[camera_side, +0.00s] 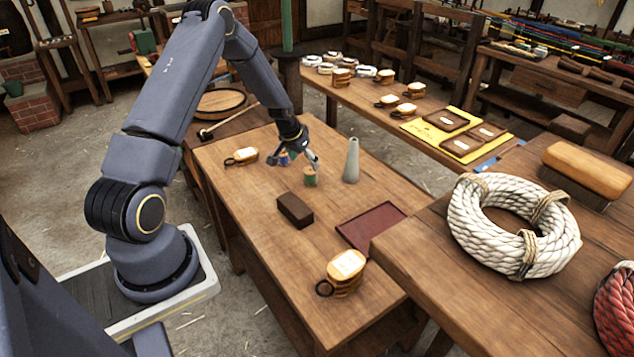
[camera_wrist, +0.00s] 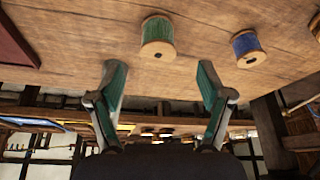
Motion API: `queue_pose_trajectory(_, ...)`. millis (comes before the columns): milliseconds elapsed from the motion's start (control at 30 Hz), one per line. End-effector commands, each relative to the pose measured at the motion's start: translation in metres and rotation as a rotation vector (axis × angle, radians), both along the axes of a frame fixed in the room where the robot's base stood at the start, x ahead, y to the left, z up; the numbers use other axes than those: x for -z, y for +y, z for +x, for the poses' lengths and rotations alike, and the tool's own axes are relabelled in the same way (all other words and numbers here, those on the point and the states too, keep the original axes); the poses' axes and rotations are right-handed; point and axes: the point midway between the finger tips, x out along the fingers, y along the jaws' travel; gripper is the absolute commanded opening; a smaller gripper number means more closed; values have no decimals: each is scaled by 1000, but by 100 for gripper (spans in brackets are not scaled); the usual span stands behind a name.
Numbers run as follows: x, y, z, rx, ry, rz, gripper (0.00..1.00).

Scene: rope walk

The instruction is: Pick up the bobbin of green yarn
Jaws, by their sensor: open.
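The bobbin of green yarn (camera_side: 310,177) stands on the wooden table in the side view, just below my gripper's fingertips. In the wrist view the green bobbin (camera_wrist: 158,38) lies beyond and between the two fingers, with its pale wooden end toward the camera. My gripper (camera_side: 295,165) is open and empty, and its fingers also show spread apart in the wrist view (camera_wrist: 160,85). A bobbin of blue yarn (camera_wrist: 248,48) stands beside the green one, to its right in the wrist view. In the side view the blue bobbin (camera_side: 283,158) is partly hidden behind my gripper.
A grey cone (camera_side: 351,162) stands close to the right of the green bobbin. A dark block (camera_side: 295,210), a dark red tray (camera_side: 369,228) and wooden blocks with rope (camera_side: 344,272) (camera_side: 242,156) are on the same table. Free tabletop lies between them.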

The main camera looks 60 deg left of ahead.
Motion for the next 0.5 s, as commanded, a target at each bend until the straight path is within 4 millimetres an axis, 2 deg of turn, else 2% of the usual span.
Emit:
queue_pose_trajectory(267, 23, 2, 10, 0, 0, 0, 79)
queue_pose_trajectory(500, 56, 5, 25, -1, 0, 1, 79)
